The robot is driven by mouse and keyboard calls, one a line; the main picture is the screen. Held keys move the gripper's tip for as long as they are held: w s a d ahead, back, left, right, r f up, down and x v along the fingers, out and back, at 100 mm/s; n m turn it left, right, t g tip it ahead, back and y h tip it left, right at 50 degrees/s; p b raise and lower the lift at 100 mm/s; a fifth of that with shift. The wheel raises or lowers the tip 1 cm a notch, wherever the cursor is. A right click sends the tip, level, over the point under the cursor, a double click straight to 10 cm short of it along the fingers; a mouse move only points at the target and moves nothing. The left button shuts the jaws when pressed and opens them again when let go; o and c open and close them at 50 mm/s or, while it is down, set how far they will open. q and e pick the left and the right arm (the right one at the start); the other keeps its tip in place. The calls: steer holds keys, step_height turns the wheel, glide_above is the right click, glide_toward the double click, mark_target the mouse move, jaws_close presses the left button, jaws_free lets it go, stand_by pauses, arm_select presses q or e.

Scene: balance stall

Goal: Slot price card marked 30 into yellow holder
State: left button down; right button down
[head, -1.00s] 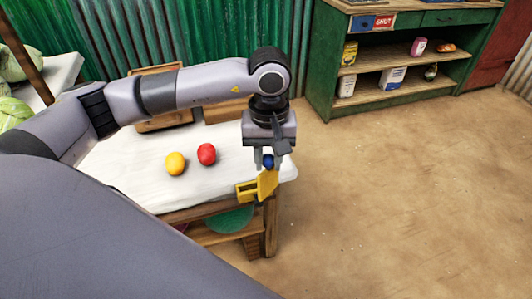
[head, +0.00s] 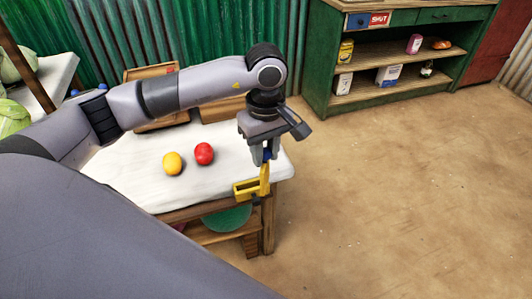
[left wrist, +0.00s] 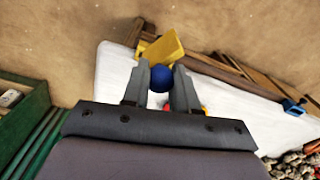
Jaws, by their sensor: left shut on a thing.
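My left gripper (head: 266,158) is shut on the blue knob (left wrist: 160,78) of a yellow price card (head: 265,178). The card hangs below the fingers and looks nearly edge-on in the head view. In the left wrist view the card (left wrist: 163,46) shows as a tilted yellow panel beyond the knob; no number can be read. The yellow holder (head: 246,189) is at the table's front right corner. The card's lower end overlaps the holder's right end in the head view; I cannot tell whether it is inside the slot. My right gripper is not in view.
The white-topped table (head: 130,172) carries a yellow fruit (head: 173,163) and a red fruit (head: 204,153), left of the gripper. Wooden crates (head: 150,72) stand at its back. A green shelf unit (head: 400,98) is at the back right. The floor to the right is clear.

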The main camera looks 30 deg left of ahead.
arm_select(q)
steer(key=n, duration=0.2)
steer(key=a+n, duration=0.1)
steer(key=shift+w+f+n, duration=0.1)
steer(key=shift+w+n, duration=0.25)
steer(key=shift+n, duration=0.05)
steer(key=w+a+f+n, duration=0.1)
steer(key=f+n, duration=0.3)
steer(key=n, duration=0.6)
steer(key=w+a+f+n+b, duration=0.1)
steer(key=a+f+n, duration=0.3)
steer(key=n, duration=0.5)
steer(key=shift+w+a+f+n+b, duration=0.2)
steer(key=shift+f+n+b, duration=0.15)
steer(key=shift+f, duration=0.4)
steer(key=shift+c, duration=1.2)
jaws_free()
